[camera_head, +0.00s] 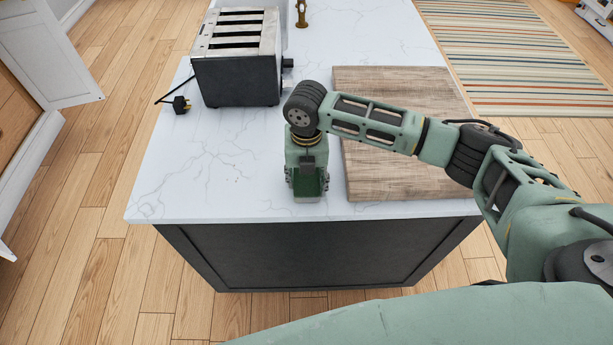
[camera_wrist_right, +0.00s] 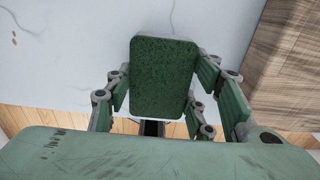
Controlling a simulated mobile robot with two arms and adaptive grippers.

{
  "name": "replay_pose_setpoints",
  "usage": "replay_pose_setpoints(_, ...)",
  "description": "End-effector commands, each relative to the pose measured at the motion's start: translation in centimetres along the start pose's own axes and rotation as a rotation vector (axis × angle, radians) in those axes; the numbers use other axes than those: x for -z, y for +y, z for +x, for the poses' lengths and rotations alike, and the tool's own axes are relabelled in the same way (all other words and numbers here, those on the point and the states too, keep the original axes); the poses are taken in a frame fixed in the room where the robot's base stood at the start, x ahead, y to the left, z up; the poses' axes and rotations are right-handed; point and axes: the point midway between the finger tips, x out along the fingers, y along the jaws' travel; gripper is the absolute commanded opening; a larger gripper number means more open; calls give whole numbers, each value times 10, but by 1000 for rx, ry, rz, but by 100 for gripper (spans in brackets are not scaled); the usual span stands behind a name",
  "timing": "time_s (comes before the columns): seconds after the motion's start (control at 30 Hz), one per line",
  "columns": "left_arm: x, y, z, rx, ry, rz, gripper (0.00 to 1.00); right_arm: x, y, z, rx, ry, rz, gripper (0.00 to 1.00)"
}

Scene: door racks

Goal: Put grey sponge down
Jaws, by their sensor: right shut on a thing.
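The sponge shows a dark green, rough face in the right wrist view (camera_wrist_right: 164,75), not a grey one. It is a rounded rectangular block between the two fingers of my right gripper (camera_wrist_right: 165,98). In the head view my right gripper (camera_head: 307,184) points down near the front edge of the white marble countertop (camera_head: 215,165), and a dark green part of the sponge (camera_head: 309,186) shows between its fingers. The gripper is shut on the sponge. I cannot tell whether the sponge touches the countertop. My left gripper is not in view.
A wooden board (camera_head: 400,165) lies on the counter just right of the gripper. A toaster (camera_head: 237,75) with a plug and cord (camera_head: 181,104) stands at the back left. The counter left of the gripper is clear. Its front edge is close.

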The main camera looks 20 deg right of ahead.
Motion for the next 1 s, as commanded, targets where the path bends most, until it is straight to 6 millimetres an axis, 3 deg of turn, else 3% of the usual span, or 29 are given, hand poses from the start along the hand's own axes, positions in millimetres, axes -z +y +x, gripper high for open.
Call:
replay_pose_setpoints(0.1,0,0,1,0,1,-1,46,0,0,4,0,0,0,25)
replay_pose_setpoints(0.13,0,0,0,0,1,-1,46,0,0,3,-1,0,0,52)
replay_pose_setpoints(0.3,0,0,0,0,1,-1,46,0,0,2,0,0,0,67)
replay_pose_setpoints(0.73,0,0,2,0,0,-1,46,0,0,-4,-1,-1,0,68)
replay_pose_setpoints(1.0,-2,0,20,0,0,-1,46,-1,1,-53,-3,-5,-1,68)
